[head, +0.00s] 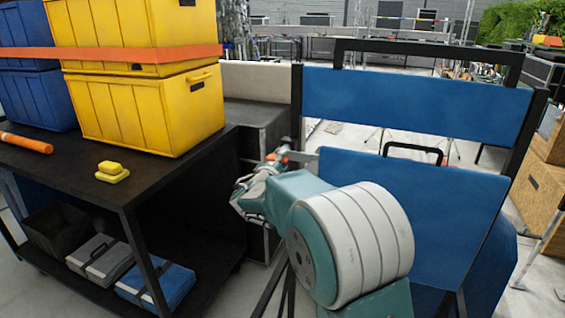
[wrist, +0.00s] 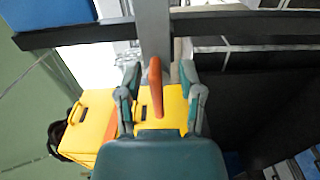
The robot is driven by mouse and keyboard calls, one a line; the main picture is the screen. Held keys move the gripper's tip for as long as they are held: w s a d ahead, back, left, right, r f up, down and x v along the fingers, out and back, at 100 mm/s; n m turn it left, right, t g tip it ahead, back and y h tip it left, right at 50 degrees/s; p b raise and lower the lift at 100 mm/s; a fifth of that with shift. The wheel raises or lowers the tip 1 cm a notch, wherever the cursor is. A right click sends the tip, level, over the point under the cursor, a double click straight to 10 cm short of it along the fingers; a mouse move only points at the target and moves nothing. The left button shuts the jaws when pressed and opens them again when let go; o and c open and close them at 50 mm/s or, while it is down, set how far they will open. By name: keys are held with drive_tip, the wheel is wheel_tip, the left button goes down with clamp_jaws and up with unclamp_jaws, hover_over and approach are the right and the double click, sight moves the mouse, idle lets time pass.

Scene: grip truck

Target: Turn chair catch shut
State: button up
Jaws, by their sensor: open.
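The chair catch appears as an orange lever (wrist: 155,82) at the end of a grey bar (wrist: 152,30) in the wrist view. The lever lies between the two spread fingers of my gripper (wrist: 159,80), with a gap on both sides. In the head view, the orange lever (head: 284,157) shows small beside my gripper (head: 276,160), at the left side of the tall blue chair (head: 415,110). My gripper is open. My arm hides the chair's lower left part, and the lever's pivot is not clear.
A black cart (head: 60,165) stands at the left with yellow crates (head: 150,105), an orange strap (head: 140,55) and small yellow blocks (head: 112,171). Cases lie on its lower shelf. A dark chair frame bar (wrist: 70,33) crosses behind the lever. Wooden boxes (head: 543,170) stand at the right.

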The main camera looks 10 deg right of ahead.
drive_tip(key=v, duration=1.2)
drive_tip(key=shift+w+f, duration=0.1)
drive_tip(key=s+d+m+g, duration=0.8)
drive_tip(key=s+d, duration=0.4)
drive_tip(key=s, duration=0.4)
drive_tip(key=s+a+f+m+y, duration=0.1)
drive_tip(key=s+a+f+y, duration=0.1)
drive_tip(key=s+y, duration=0.3)
drive_tip(key=s+a+f+m+g+y, duration=0.1)
drive_tip(key=s+a+y, duration=0.3)
drive_tip(key=s, duration=0.7)
drive_tip(key=shift+s+a+f+m+y, duration=0.15)
drive_tip(key=shift+s+f+m+y, duration=0.15)
drive_tip(key=shift+f+m+y, duration=0.35)
drive_tip(key=shift+f, duration=0.15)
